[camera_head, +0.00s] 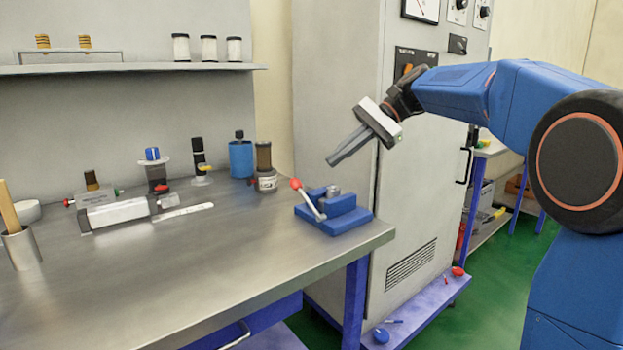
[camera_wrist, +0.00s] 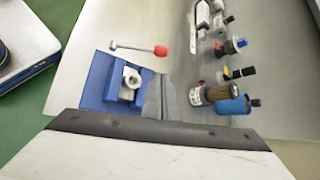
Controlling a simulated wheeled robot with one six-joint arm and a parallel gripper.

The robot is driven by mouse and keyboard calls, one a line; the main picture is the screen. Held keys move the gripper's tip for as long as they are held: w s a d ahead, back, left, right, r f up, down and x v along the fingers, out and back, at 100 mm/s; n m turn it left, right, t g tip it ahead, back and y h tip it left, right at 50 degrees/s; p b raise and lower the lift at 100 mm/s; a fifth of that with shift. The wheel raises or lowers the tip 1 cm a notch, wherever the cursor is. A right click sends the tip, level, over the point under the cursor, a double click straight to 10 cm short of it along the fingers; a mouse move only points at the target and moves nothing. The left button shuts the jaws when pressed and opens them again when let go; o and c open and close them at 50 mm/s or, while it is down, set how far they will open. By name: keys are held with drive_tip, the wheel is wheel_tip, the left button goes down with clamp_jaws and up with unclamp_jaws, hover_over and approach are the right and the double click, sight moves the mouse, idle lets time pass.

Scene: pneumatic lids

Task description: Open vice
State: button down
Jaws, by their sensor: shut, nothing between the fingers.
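The blue vice (camera_head: 333,212) sits on the metal workbench near its right end. Its lever handle (camera_head: 311,204) has a red ball (camera_head: 296,184) at the tip and leans up to the left. A grey cylindrical part (camera_head: 333,191) stands on the vice between its blue blocks. My gripper (camera_head: 331,162) is shut and empty, above and behind the vice, apart from it. In the wrist view, the vice (camera_wrist: 97,85) lies left of my shut fingers (camera_wrist: 160,97), and the red ball (camera_wrist: 161,51) is beyond them.
The workbench (camera_head: 180,262) has clear room in front of the vice. A brown-topped jar (camera_head: 265,167) and a blue cup (camera_head: 241,158) stand behind it to the left. A tall grey cabinet (camera_head: 340,100) rises behind the bench's right end. A shelf (camera_head: 130,69) runs along the wall.

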sight(308, 193)
drive_tip(key=x, duration=1)
drive_tip(key=shift+s+d+r, duration=0.1)
drive_tip(key=shift+r, duration=0.05)
